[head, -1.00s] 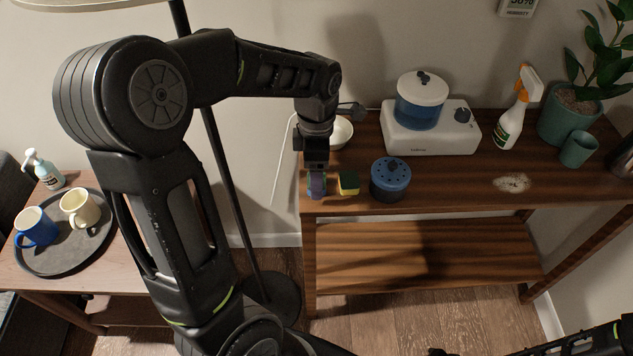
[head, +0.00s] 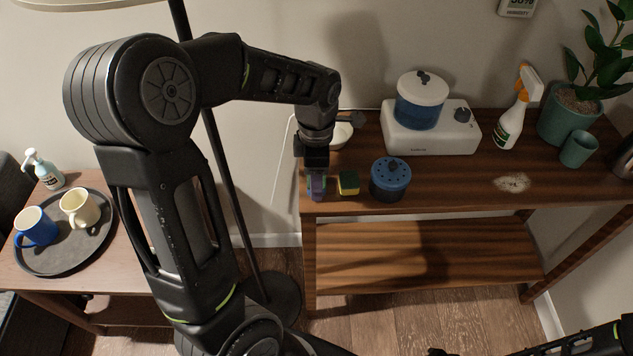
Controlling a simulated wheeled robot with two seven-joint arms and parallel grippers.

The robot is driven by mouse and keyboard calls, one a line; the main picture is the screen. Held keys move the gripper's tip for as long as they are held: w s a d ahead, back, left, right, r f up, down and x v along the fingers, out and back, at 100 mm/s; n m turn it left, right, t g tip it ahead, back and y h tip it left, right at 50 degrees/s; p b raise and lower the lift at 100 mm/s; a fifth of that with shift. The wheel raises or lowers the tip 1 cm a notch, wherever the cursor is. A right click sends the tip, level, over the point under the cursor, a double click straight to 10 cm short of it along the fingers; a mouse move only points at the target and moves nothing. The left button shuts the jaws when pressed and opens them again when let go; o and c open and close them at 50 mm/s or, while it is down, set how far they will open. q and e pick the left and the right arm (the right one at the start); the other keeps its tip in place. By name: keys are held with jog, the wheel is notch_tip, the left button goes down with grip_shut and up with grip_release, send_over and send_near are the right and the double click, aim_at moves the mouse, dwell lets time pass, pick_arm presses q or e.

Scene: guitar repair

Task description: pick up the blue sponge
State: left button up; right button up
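A small bluish-purple block, which looks like the blue sponge (head: 318,188), stands at the left front corner of the wooden shelf top. My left gripper (head: 317,178) points down right at it, and its fingers overlap the block in the head view. The fingers are dark and small here, so I cannot tell whether they are closed on it. A yellow sponge with a dark green top (head: 348,184) sits just to the right, apart from the gripper. Part of my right arm shows at the bottom right; its gripper cannot be made out.
A blue lidded pot (head: 390,181) stands right of the yellow sponge. A white bowl (head: 341,134) is behind my gripper. A white humidifier (head: 432,138), spray bottle (head: 511,122) and potted plant (head: 567,123) stand farther right. A pale spill (head: 512,183) marks the shelf top.

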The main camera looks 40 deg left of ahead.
pick_arm(q)
jog(key=c, duration=1)
jog(key=shift+r, duration=0.8)
notch_tip(320, 180, up, 2)
jog(key=shift+w, duration=0.1)
jog(key=s+d+b, duration=0.2)
jog(key=s+d, duration=0.9)
jog(key=s, duration=0.3)
jog(key=shift+s, duration=0.25)
